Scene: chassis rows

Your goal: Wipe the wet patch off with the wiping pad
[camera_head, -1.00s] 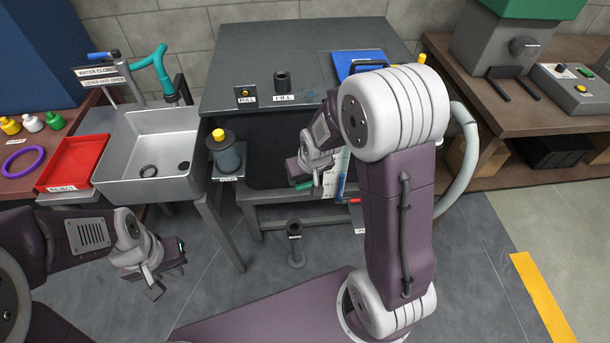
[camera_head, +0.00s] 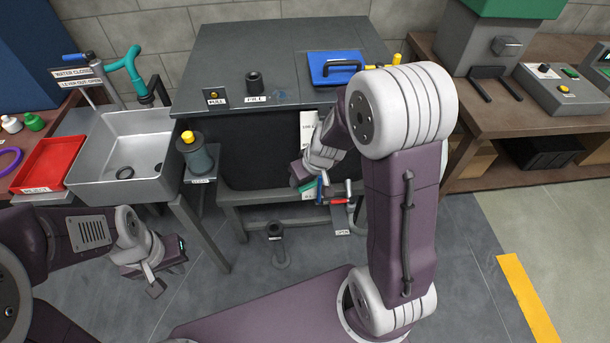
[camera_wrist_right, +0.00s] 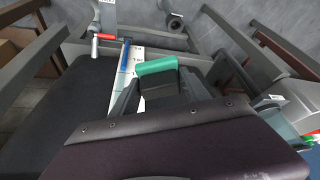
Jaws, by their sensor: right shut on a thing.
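The wiping pad appears as a teal block (camera_wrist_right: 157,66) held between the fingers of my right gripper (camera_wrist_right: 158,82) in the right wrist view. In the head view my right gripper (camera_head: 306,178) is in front of the grey bench, below its top, and a bit of the teal pad (camera_head: 308,187) shows. A small bluish patch (camera_head: 281,95), seemingly the wet patch, lies on the bench top (camera_head: 240,60) right of the FILL fitting. The pad is apart from it. My left gripper (camera_head: 165,272) is low at the left, empty, its fingers apart.
A blue plate with a dark handle (camera_head: 335,68) lies on the bench's right part. The FILL fitting (camera_head: 254,84) and FULL sign (camera_head: 214,97) stand near the front edge. A sink (camera_head: 125,150) and red tray (camera_head: 48,165) are left. A red-handled lever (camera_head: 348,190) is near my right gripper.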

